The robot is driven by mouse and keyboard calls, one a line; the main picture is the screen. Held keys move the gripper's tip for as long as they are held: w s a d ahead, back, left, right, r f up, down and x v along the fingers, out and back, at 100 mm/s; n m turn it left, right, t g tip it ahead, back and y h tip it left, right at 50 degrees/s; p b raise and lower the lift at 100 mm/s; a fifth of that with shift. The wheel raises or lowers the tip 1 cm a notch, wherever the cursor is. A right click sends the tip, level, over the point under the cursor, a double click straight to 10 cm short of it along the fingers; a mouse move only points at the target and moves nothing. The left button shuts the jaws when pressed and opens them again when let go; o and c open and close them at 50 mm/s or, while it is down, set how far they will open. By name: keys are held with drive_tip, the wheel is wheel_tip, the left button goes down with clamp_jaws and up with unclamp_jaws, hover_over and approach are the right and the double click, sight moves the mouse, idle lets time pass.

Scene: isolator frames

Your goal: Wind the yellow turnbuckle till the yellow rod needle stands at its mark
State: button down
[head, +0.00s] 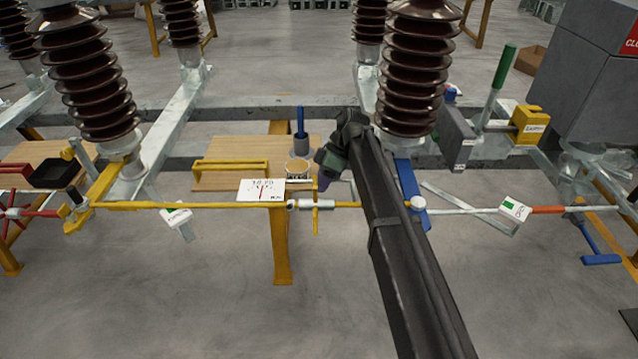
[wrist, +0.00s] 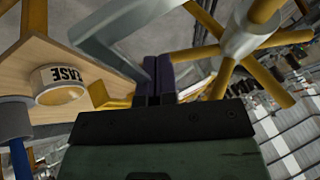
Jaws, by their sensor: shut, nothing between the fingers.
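The yellow rod (head: 180,205) runs level across the head view. The turnbuckle has a pale metal body (head: 318,204) with yellow spokes (head: 316,222) standing out from it. In the wrist view its spoked hub (wrist: 240,38) is to the right of my fingers. My gripper (head: 322,184) is just above and beside the turnbuckle. Its dark fingers (wrist: 158,78) are shut with nothing between, near a spoke; contact cannot be told.
A grease tin (head: 297,167) and a grey cup with a blue handle (head: 301,140) stand on the wooden board (head: 225,180) behind the rod. A yellow bar handle (head: 230,165) lies there too. Brown insulators (head: 415,75) rise behind my arm. The floor in front is clear.

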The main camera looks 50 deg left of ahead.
drive_tip(key=p+v, duration=0.9)
drive_tip(key=v, duration=0.2)
drive_tip(key=n+y+b, duration=0.2)
drive_tip(key=n+y, duration=0.2)
drive_tip(key=y, duration=0.2)
approach(316, 205)
wheel_tip(316, 205, up, 2)
drive_tip(key=w+a, duration=0.1)
drive_tip(key=w, duration=0.2)
drive_tip(key=s+d+r+n+y, duration=0.1)
drive_tip(key=d+r+n+y, duration=0.15)
drive_tip(key=d+y, duration=0.2)
drive_tip(key=shift+m+y, duration=0.25)
drive_tip(key=shift+m, duration=0.1)
drive_tip(key=b+x, duration=0.5)
drive_tip(key=x, duration=0.5)
drive_tip(key=shift+w+a+r, duration=0.15)
drive_tip(key=shift+a, duration=0.05)
drive_tip(key=a+f+b, duration=0.1)
drive_tip(key=w+a+f+b, duration=0.1)
drive_tip(key=shift+a+f, duration=0.2)
drive_tip(key=shift+f, duration=0.05)
